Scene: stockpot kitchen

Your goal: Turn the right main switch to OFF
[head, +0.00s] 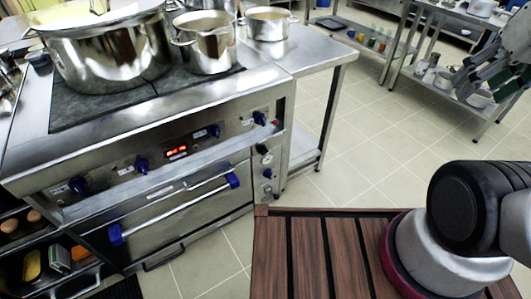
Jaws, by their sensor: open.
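The steel range (150,190) stands at the left, its front panel facing me. Blue knobs line the panel: two toward the left, one (213,130) right of the lit red display (177,152), and the rightmost blue knob (260,118) near the panel's right end. Below that end, a narrow side panel carries a white round dial (267,158) and small dark and blue controls (267,173). I cannot tell which control is the right main switch, nor read its setting. My gripper (490,72) is at the upper right, open and empty, well away from the range.
A large pot (105,55) and smaller pots (207,45) stand on the cooktop. The oven door handle (175,208) sticks out below the knobs. A steel side table (318,55) adjoins the range. Tiled floor (375,150) lies clear between the range and the back shelves (455,85).

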